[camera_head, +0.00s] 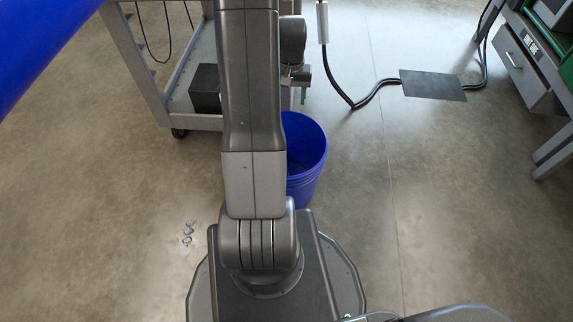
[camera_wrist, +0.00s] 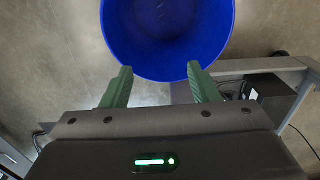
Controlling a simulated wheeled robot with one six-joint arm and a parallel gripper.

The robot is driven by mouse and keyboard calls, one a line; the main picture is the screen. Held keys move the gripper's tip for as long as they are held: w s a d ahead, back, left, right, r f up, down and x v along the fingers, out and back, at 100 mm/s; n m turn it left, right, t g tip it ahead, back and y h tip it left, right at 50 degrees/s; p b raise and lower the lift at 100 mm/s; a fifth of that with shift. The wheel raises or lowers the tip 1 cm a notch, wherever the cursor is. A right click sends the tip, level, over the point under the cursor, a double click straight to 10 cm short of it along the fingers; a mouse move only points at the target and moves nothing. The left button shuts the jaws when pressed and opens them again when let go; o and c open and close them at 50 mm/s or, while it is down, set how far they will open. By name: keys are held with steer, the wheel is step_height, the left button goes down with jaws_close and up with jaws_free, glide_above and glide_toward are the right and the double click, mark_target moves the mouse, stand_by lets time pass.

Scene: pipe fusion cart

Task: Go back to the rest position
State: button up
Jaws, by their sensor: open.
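My gripper (camera_wrist: 158,80) shows in the wrist view with its two green fingers spread apart and nothing between them. A blue bucket (camera_wrist: 165,62) lies just beyond the fingertips in that view. Some small pale marks or bits show inside it, too faint to tell. In the head view my arm rises from the base through the middle of the picture. It hides the left part of the blue bucket (camera_head: 306,160) standing on the floor behind it. The gripper is mostly hidden behind the arm there.
A grey cart (camera_head: 140,62) with a black box (camera_head: 205,88) on its lower shelf stands behind left. A black cable (camera_head: 350,103) runs to a dark floor plate (camera_head: 433,85). A workbench with a drawer (camera_head: 522,68) is at right. Small bits (camera_head: 187,233) lie on the left floor.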

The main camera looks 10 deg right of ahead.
step_height(320, 180, down, 14)
steer(key=f+b, duration=0.1)
steer(key=b, duration=0.4)
step_height(320, 180, up, 7)
steer(key=p, duration=0.4)
steer(key=shift+f, duration=0.2)
steer(key=shift+f, duration=0.15)
